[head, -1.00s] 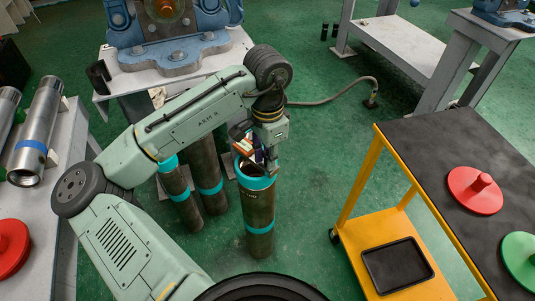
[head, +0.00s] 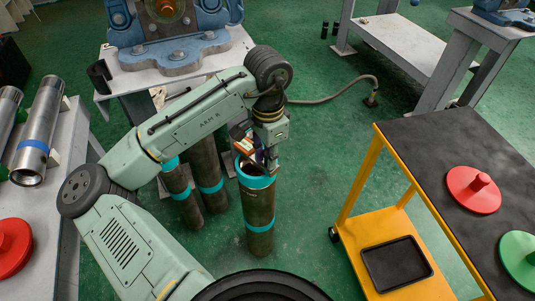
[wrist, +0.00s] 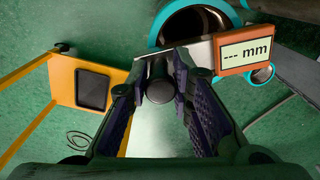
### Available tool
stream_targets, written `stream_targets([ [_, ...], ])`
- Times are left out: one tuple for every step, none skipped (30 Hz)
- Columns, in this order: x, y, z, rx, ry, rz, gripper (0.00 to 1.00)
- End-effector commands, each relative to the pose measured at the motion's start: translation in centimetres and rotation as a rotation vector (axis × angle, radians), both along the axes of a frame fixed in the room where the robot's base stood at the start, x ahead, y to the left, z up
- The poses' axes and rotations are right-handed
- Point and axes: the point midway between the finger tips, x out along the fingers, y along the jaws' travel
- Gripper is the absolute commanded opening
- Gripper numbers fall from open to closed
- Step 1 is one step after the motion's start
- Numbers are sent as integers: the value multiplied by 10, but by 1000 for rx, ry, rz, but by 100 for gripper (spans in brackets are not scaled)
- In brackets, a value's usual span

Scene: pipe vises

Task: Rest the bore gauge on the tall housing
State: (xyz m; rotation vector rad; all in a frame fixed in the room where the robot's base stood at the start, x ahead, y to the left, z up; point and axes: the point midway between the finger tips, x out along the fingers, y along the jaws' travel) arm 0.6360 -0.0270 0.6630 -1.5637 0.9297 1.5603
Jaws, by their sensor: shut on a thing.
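The bore gauge has an orange display box (wrist: 250,52) reading "--- mm", a pale bar and a dark round grip (wrist: 158,82). My gripper (wrist: 160,78) is shut on that grip. In the head view the gauge (head: 246,146) shows small beside my gripper (head: 268,156), at the mouth of a standing dark pipe with teal bands, which looks like the tall housing (head: 259,210). In the wrist view the housing's open bore with teal rim (wrist: 155,27) lies just beyond the gauge, whose bar overlaps the rim. I cannot tell whether they touch.
Other teal-banded pipes (head: 208,178) stand close at the left. A yellow cart (head: 455,165) with a black top, red and green knobbed discs and a black tray (head: 397,265) is at the right. A bench (head: 60,205) with steel tubes is at the left. Green floor lies between.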

Motion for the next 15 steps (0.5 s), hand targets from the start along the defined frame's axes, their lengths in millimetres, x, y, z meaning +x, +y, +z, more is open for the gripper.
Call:
stream_targets([
  [0,0,1,0,-1,0,0],
  [0,0,0,0,-1,0,0],
  [0,0,0,0,-1,0,0],
  [0,0,0,0,-1,0,0],
  [0,0,0,0,-1,1,0],
  [0,0,-1,0,-1,1,0],
  [0,0,-1,0,-1,1,0],
  [0,0,-1,0,-1,1,0],
  [0,0,-2,0,-1,1,0],
  [0,0,-2,0,-1,1,0],
  [0,0,-3,0,-1,0,0],
  [0,0,-3,0,-1,0,0],
  [0,0,-3,0,-1,1,0],
  [0,0,-4,0,-1,0,0],
  [0,0,-4,0,-1,0,0],
])
